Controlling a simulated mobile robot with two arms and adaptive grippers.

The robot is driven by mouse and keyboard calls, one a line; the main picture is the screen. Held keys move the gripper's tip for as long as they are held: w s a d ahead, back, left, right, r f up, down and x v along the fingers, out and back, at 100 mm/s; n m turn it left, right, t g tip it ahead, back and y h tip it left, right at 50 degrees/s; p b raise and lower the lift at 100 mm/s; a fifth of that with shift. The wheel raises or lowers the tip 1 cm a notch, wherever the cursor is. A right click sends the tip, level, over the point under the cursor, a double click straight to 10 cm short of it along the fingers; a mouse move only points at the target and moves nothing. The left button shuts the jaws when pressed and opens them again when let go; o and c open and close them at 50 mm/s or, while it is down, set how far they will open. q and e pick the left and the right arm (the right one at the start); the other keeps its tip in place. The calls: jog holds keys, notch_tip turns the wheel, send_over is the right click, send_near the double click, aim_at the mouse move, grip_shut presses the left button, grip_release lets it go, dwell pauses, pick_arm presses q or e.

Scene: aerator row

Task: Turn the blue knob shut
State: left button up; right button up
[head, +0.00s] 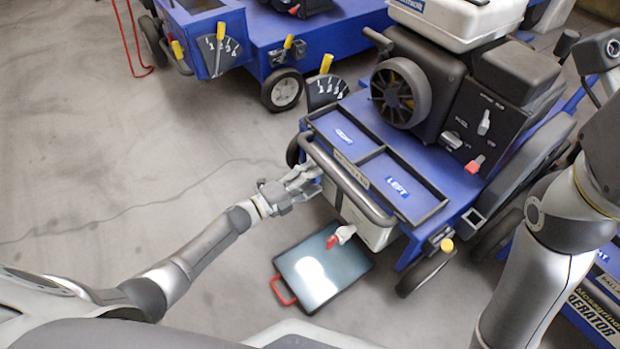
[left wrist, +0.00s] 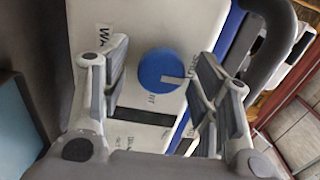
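The blue knob (left wrist: 160,70) is a round disc with a pale pointer mark, on the white panel (left wrist: 145,30) in the left wrist view. Printed words around it are partly cut off. My left gripper (left wrist: 162,82) is open, with one finger on each side of the knob and a visible gap to it. In the head view my left gripper (head: 304,182) is at the side of the white tank (head: 368,232) under the front of the blue aerator (head: 458,182). The knob is hidden in that view. My right gripper is out of view; only its arm shows.
A dark handlebar (head: 350,185) curves just above my left gripper. A red-levered spout (head: 342,237) sticks out over a flat tray (head: 350,270) with a red handle on the floor. Another blue machine (head: 262,38) stands behind. The floor to the left is clear.

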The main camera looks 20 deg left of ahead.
pick_arm(q)
jog(key=v, duration=1.2)
dwell(0.5)
